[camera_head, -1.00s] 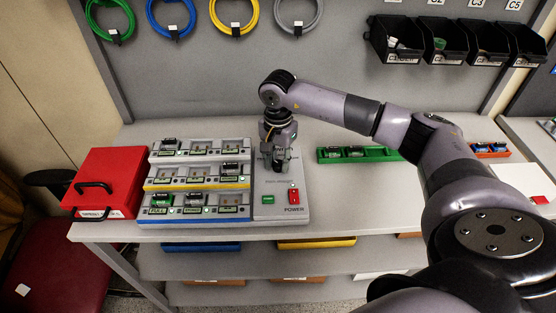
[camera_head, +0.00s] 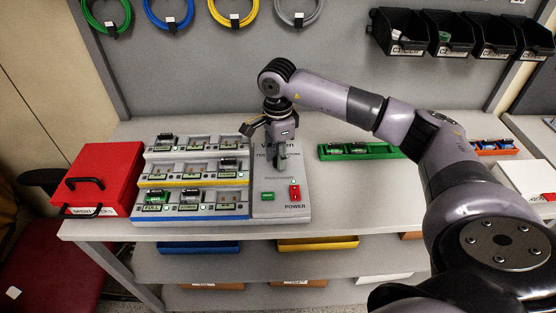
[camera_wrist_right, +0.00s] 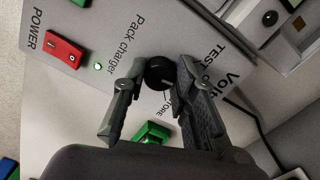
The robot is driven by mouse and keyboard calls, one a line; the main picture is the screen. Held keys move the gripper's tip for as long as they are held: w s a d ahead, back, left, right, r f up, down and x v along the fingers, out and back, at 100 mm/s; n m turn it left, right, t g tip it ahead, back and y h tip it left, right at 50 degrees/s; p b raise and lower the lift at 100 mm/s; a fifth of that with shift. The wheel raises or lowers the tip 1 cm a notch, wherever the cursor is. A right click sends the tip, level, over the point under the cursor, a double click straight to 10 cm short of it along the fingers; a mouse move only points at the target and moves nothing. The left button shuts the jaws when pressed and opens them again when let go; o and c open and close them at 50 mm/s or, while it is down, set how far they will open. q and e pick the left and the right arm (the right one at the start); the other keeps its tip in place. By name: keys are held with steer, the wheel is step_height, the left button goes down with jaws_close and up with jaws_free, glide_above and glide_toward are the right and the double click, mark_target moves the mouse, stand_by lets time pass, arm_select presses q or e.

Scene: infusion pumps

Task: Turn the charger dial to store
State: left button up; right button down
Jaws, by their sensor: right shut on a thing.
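The charger dial (camera_wrist_right: 160,74) is a round black knob on the grey panel of the pack charger (camera_head: 265,207). In the right wrist view, the word STORE shows partly beside it; I cannot surely read where the dial points. My right gripper (camera_head: 280,168) reaches down onto the panel. In the wrist view its two fingers (camera_wrist_right: 160,80) stand on either side of the dial and are shut on it. In the head view the gripper hides the dial. My left gripper is not in view.
Tiered racks of battery packs (camera_head: 195,205) and a red case (camera_head: 100,175) stand to the left. A green tray (camera_head: 385,151) lies to the right.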

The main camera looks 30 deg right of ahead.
steer(key=m+b, duration=0.2)
steer(key=m, duration=0.3)
steer(key=shift+w+m, duration=0.1)
steer(key=shift+m, duration=0.2)
steer(key=m, duration=0.5)
steer(key=shift+d+b, duration=0.1)
steer(key=shift+b, duration=0.3)
steer(key=shift+r, duration=0.1)
steer(key=c, duration=1.3)
jaws_free()
step_height(320, 180, up, 12)
